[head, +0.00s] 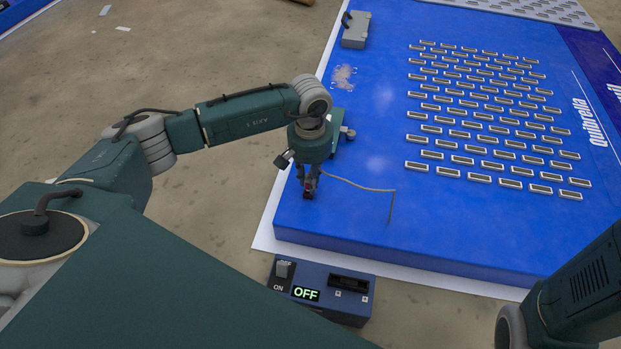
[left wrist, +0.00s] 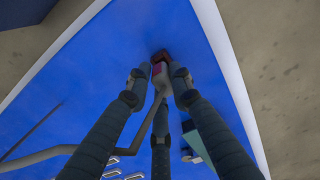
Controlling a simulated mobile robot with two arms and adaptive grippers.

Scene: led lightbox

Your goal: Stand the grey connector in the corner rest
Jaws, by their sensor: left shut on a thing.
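My left gripper (head: 308,189) points down over the near left corner area of the blue lightbox panel (head: 340,235). It is shut on the grey connector (left wrist: 160,73), which shows between the fingertips in the left wrist view with a pinkish patch. A thin grey-brown cable (head: 360,187) runs from the gripper to the right and bends over the panel. A small dark red piece (left wrist: 161,56), perhaps the corner rest, lies just beyond the connector. It also shows at the fingertips in the head view (head: 308,196). I cannot tell whether connector and red piece touch. My right gripper is out of view.
A control box (head: 318,308) reading OFF stands in front of the panel. Rows of small white-rimmed modules (head: 480,110) cover the panel's right part. A grey case (head: 355,30) stands at the far left edge. A green block (head: 341,136) sits behind my gripper.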

